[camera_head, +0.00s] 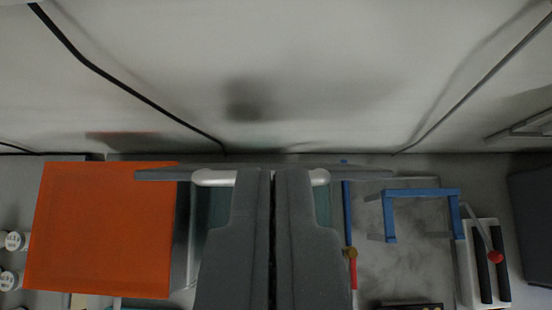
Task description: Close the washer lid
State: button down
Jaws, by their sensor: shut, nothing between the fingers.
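My gripper (272,175) is in the lower middle of the head view, its two long dark grey fingers together with nothing between them. A white rounded bar (212,178) shows on both sides of the fingertips; the fingers hide its middle. A thin dark grey strip (160,174) runs out to the left and right of it. I cannot tell whether the fingertips touch the bar. A flat orange panel (105,230) is to the left of the gripper, apart from it. No part can be clearly told as the washer lid, and its angle cannot be read.
A blue frame (420,193) and a blue upright rod (347,210) with a red lower end are to the right. Farther right is a white block with black bars (482,270) and a red knob (495,256). White round knobs (13,240) are far left. The pale upper area looks open.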

jog(key=p+x, duration=0.1)
jog(key=x, duration=0.2)
jog(key=s+f+p+x, duration=0.1)
jog(key=x, duration=0.3)
jog(key=p+x, duration=0.1)
jog(key=x, duration=0.2)
jog(key=shift+s+a+f, duration=0.1)
jog(key=shift+f, duration=0.45)
jog(key=shift+s+f, duration=0.65)
jog(key=shift+s, duration=0.25)
